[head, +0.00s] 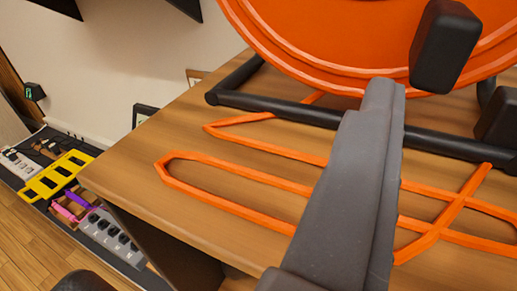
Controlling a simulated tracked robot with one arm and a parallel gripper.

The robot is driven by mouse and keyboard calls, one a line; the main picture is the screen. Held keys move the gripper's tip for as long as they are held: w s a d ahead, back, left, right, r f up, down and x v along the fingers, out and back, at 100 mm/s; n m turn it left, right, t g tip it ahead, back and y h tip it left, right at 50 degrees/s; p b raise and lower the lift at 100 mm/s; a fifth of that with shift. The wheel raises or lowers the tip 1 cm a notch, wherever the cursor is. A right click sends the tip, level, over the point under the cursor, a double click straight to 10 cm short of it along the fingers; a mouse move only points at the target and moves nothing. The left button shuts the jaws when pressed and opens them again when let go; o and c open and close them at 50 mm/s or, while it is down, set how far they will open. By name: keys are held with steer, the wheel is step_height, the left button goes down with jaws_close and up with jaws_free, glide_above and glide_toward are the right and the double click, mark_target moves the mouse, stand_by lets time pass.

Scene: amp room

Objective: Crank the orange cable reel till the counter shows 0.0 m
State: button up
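The orange cable reel (330,35) fills the top right, its disc cut off by the picture edge. It stands on a black tube frame (290,108) on a wooden table. A black block-shaped part (445,48), perhaps the crank's grip, shows in front of the disc. Orange cable (230,182) lies in loose loops on the table. My gripper (385,92) reaches up from the bottom centre, its grey tip in front of the reel's lower rim, left of the black block. I cannot tell whether its fingers are apart or whether it touches anything.
The wooden tabletop (130,170) has its left edge and front corner in view. Below left, a dark low surface holds a yellow slotted piece (55,177), a grey socket strip (110,237) and small pink and purple items. Another dark part (497,120) is at the right edge.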

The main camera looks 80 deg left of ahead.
mark_target(446, 58)
steer(key=b+x, duration=0.1)
steer(key=x, duration=0.6)
steer(key=shift+a+f, duration=0.15)
steer(key=shift+a, duration=0.05)
steer(key=shift+x, duration=1.2)
steer(key=shift+p+x, duration=0.35)
steer(key=shift+x, duration=0.6)
jaws_close()
